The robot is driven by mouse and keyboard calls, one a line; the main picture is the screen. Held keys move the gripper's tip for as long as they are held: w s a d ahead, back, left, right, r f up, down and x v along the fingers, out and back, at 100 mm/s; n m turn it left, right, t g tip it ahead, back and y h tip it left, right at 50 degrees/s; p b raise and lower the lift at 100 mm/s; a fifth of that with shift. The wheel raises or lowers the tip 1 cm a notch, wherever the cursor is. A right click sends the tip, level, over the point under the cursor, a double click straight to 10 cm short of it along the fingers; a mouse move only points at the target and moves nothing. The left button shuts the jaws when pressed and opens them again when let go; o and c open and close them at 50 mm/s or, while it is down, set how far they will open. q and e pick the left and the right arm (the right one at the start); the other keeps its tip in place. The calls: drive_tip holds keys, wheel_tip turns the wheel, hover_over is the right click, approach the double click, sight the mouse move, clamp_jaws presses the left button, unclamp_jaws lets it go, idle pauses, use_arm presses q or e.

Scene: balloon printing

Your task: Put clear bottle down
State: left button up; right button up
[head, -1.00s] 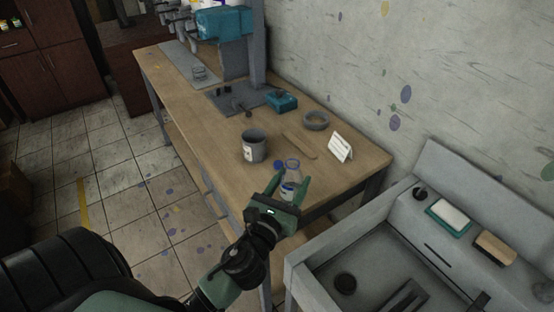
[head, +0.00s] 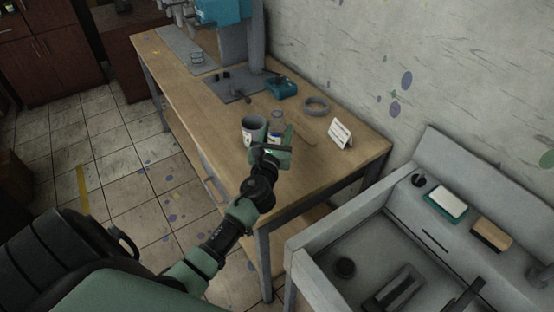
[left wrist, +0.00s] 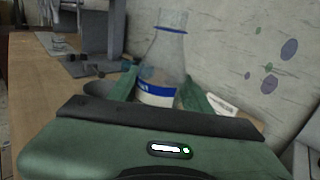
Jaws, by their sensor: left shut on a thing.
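The clear bottle (head: 277,122) stands upright between the fingers of my left gripper (head: 274,138), over the front part of the wooden table (head: 210,112). In the left wrist view the clear bottle (left wrist: 163,65) shows its blue and white label, with the green fingers of my left gripper (left wrist: 163,92) on both sides of it. The gripper is shut on the bottle. The bottle's base is hidden behind the gripper, so I cannot tell whether it touches the table. My right gripper is not in view.
A grey cup (head: 253,129) stands right beside the bottle on its left. A white card (head: 340,133), a grey ring (head: 316,105) and a teal box (head: 282,87) are on the table. A grey sink (head: 370,262) is at the lower right.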

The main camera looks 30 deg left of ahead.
use_arm(q)
wheel_tip(320, 180, down, 6)
drive_tip(key=b, duration=0.2)
drive_tip(key=shift+f+b, duration=0.15)
drive_tip(key=shift+b, duration=0.15)
drive_tip(key=shift+f+b, duration=1.4)
drive_tip(key=shift+f, duration=0.75)
drive_tip(key=shift+f, duration=0.1)
drive_tip(key=o, duration=1.5)
drive_tip(key=shift+s, duration=0.15)
drive_tip(key=b+v, duration=0.1)
drive_tip(key=v, duration=1)
drive_tip(key=shift+s+d, duration=0.15)
drive_tip(key=shift+s, duration=0.2)
